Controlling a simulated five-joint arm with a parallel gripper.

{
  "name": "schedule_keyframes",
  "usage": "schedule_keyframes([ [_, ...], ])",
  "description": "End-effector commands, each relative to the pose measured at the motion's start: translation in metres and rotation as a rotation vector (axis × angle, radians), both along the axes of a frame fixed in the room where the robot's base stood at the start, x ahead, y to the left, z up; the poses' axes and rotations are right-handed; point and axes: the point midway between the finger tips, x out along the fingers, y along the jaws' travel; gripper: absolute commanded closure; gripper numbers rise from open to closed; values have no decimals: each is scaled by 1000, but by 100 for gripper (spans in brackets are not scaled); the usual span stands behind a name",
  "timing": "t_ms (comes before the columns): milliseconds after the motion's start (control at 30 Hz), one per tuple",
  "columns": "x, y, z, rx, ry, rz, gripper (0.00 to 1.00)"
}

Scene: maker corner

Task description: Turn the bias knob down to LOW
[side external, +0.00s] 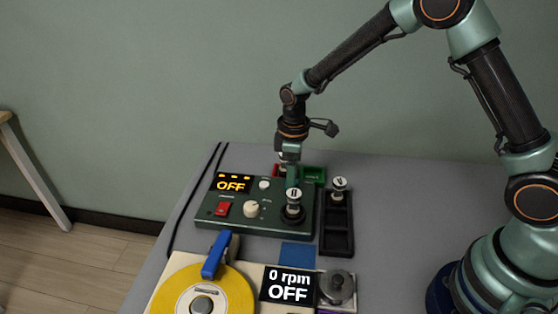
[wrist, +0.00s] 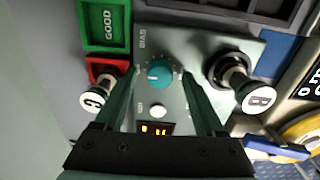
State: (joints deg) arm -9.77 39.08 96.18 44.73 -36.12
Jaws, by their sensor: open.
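The bias knob (wrist: 160,76) is a small round teal knob on the dark green control panel (side external: 240,222), beside the printed word BIAS. It has a pale mark toward the left in the wrist view; which setting this means is too small to read. My gripper (wrist: 160,84) is open above the panel, one finger on each side of the knob, with visible gaps. In the side view my gripper (side external: 291,178) comes down at the panel's rear right and hides the knob. The panel's display (side external: 232,184) reads OFF.
A tube marked B (wrist: 255,97) stands in a panel socket close to my fingers. A tube marked C (wrist: 95,100) is by the red bin, beside the green GOOD bin (wrist: 106,25). A black rack (side external: 337,235) and a yellow-disc machine (side external: 208,285) are nearby.

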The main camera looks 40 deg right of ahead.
Motion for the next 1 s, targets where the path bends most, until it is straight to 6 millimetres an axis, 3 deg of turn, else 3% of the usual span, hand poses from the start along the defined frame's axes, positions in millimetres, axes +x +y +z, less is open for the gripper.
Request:
schedule_keyframes([
  [167,1,0,23,1,-5,0,28],
  [600,1,0,104,1,-4,0,28],
  [800,0,0,118,0,-1,1,28],
  [1000,0,0,119,0,-1,0,28],
])
